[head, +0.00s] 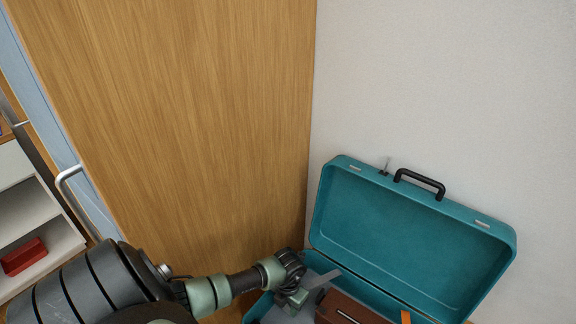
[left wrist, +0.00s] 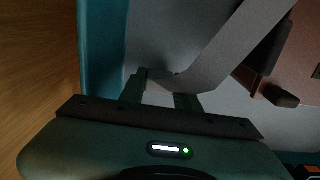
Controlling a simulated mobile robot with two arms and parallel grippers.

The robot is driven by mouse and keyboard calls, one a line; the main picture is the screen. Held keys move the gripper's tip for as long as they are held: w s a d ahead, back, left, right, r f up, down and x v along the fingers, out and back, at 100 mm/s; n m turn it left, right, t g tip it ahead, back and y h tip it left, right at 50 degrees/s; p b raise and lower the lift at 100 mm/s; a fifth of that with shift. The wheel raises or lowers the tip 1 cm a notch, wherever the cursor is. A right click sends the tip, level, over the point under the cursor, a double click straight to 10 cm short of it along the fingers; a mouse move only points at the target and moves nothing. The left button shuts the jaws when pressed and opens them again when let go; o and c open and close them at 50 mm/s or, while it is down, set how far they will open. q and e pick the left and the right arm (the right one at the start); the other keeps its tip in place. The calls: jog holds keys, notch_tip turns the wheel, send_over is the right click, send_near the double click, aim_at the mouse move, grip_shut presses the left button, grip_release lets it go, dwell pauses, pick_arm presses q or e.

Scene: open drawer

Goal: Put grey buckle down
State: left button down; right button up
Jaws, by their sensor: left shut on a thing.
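My left gripper (head: 290,299) reaches down into the open teal suitcase (head: 415,235), near its left side. It is shut on the grey buckle (head: 322,281), whose flat pale strip sticks out to the upper right. In the left wrist view the buckle (left wrist: 225,55) runs from between the fingers (left wrist: 160,92) toward the top right. Part of it is hidden by the gripper. I cannot tell whether the buckle touches the suitcase floor. My right gripper is not in view.
A brown thing (head: 343,309) lies in the suitcase right of the gripper, with an orange piece (head: 405,317) farther right. The raised lid stands by the white wall (head: 450,80). A wooden panel (head: 190,130) rises behind my arm. A red box (head: 24,257) sits on a shelf at left.

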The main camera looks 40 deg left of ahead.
aim_at(288, 306)
pick_arm(q)
jog(key=c, duration=1)
grip_release()
notch_tip(288, 306, up, 13)
jog(key=p, duration=1.2)
